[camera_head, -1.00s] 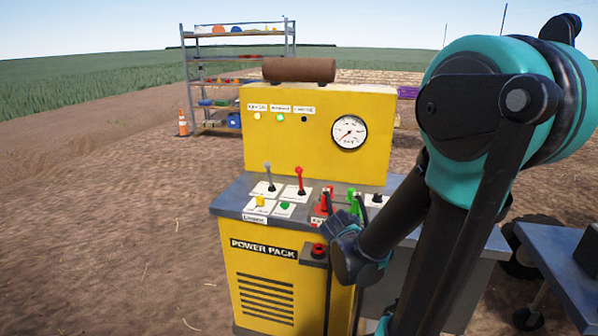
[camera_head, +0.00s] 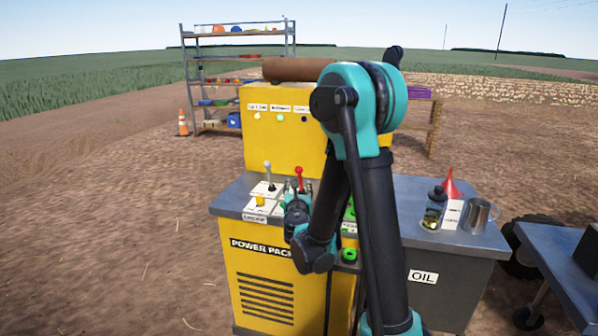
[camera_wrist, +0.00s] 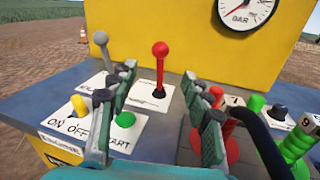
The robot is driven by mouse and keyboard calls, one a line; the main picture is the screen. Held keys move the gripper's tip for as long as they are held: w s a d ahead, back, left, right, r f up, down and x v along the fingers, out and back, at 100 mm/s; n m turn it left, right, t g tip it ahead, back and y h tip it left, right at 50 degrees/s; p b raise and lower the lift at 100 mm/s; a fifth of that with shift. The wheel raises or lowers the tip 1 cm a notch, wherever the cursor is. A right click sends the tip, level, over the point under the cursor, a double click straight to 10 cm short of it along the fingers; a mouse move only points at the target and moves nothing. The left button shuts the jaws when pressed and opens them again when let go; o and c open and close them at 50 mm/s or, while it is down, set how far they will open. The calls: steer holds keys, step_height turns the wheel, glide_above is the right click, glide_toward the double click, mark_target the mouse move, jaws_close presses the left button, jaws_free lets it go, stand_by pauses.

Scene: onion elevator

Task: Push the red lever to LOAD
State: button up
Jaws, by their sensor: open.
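The red lever (camera_head: 299,178) stands on a white label plate on the power pack's grey top. In the wrist view the red lever (camera_wrist: 160,68) stands roughly upright, beyond and between my fingers. Its plate's wording is too small to read. My gripper (camera_wrist: 165,105) is open and empty, its two fingers apart on either side of the lever in the picture. In the head view my gripper (camera_head: 297,198) is just in front of the lever, and my arm hides much of the panel's right side.
A grey lever (camera_wrist: 101,65) stands left of the red one. A yellow switch (camera_wrist: 79,105) and a green button (camera_wrist: 125,119) are nearer. Red (camera_wrist: 222,135) and green (camera_wrist: 298,145) couplings with a black hose are to the right. A gauge (camera_wrist: 245,10) is behind.

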mark_target(299, 172)
steer(key=w, duration=0.4)
steer(key=w+d, duration=0.1)
steer(key=w, duration=0.8)
steer(key=shift+w+d, duration=0.2)
steer(key=shift+w, duration=0.05)
steer(key=shift+c, duration=0.5)
jaws_close()
